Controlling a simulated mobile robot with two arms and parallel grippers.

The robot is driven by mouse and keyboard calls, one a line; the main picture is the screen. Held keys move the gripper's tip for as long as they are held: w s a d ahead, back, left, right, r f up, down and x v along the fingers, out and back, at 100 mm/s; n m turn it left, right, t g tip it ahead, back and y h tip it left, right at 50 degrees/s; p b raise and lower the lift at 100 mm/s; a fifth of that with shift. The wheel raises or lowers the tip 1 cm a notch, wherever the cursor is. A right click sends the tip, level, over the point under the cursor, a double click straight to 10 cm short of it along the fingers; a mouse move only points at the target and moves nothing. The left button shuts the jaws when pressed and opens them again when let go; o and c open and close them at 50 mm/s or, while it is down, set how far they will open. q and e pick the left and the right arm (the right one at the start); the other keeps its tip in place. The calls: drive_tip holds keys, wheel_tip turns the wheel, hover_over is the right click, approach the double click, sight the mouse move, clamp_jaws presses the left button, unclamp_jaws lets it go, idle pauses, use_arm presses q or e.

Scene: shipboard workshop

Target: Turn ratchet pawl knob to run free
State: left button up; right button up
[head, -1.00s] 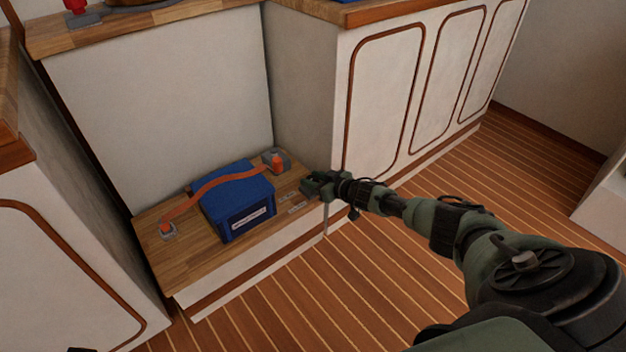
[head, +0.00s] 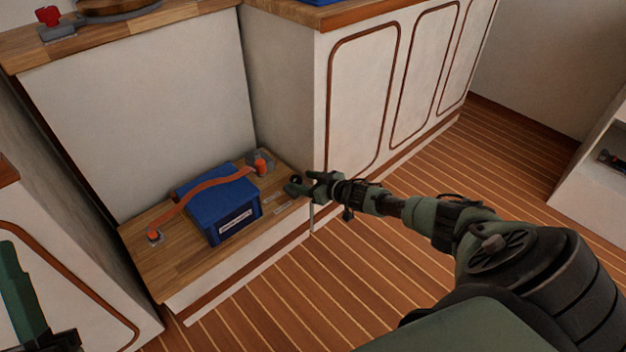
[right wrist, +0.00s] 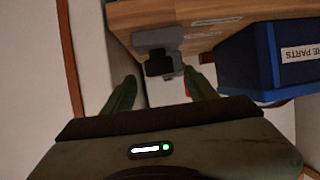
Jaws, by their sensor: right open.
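The grey ratchet (head: 259,159) with an orange part sits at the back right of the wooden bench, at the end of an orange strap (head: 205,187). In the right wrist view, a dark knob (right wrist: 159,64) shows on the grey ratchet body (right wrist: 158,38). My right gripper (head: 293,186) is open and empty at the bench's right end, apart from the ratchet. In the right wrist view its two green fingers (right wrist: 160,92) stand either side of the line to the knob, short of it. Part of my left arm shows at the lower left; its jaws are unclear.
The strap crosses a blue box (head: 222,212) labelled as parts on the wooden bench (head: 165,262). White labels (head: 275,197) lie beside the box. A tall white cabinet (head: 362,100) stands behind my right gripper. The striped floor (head: 330,290) in front is clear.

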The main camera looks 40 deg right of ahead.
use_arm(q)
drive_tip(key=w+f+g+y+p, duration=0.2)
drive_tip(key=w+f+g, duration=0.3)
drive_tip(key=f, duration=0.4)
drive_tip(key=shift+g, duration=0.5)
use_arm(e)
drive_tip(key=shift+v, duration=1.95)
use_arm(q)
drive_tip(key=shift+w+d, duration=0.1)
